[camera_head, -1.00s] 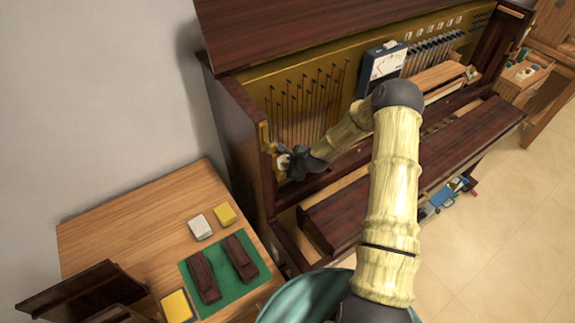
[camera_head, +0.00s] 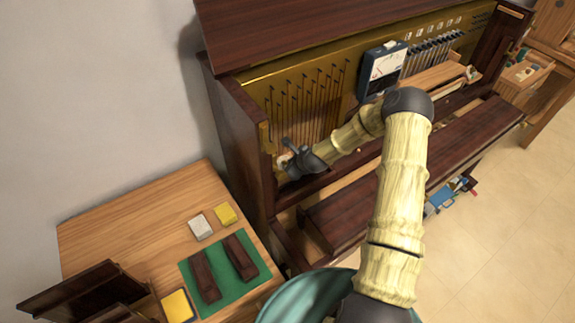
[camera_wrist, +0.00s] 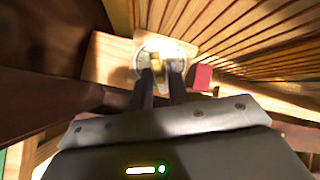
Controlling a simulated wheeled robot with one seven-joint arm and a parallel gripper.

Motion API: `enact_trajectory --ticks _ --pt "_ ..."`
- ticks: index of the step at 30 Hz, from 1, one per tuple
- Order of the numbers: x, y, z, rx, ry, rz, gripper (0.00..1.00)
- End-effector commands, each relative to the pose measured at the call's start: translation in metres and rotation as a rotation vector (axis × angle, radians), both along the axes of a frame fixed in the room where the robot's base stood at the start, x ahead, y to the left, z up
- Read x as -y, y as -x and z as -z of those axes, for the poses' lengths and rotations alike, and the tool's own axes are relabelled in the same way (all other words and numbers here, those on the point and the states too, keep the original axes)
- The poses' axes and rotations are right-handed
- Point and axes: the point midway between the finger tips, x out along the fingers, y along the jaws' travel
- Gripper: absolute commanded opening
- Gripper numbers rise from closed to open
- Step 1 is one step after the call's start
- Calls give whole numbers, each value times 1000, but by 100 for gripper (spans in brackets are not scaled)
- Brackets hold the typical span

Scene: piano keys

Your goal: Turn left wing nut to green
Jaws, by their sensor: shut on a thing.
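A brass-coloured wing nut (camera_wrist: 176,64) stands in front of a round pale plate (camera_wrist: 150,47) on a light wooden block in the wrist view. My gripper (camera_wrist: 165,85) has its two dark fingers close together at the nut, shut on it. In the head view my gripper (camera_head: 291,160) is at the left inner end of the open upright piano (camera_head: 245,135), and it hides the nut there. A red block (camera_wrist: 202,77) sits just right of the nut in the wrist view.
Strings and pins (camera_head: 305,105) stand behind and right of my gripper. A dial meter (camera_head: 383,68) hangs further right. The piano's dark left side wall is close by. A wooden table (camera_head: 130,220) with a green mat (camera_head: 215,295) stands at lower left.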

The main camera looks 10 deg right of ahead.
Motion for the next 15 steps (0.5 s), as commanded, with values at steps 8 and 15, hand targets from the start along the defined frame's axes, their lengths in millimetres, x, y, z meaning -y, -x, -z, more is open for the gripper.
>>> enact_trajectory --ticks 8,15 --pt "0 0 0 -20 -49 63 1" --pt "0 0 0 -65 -158 201 1"
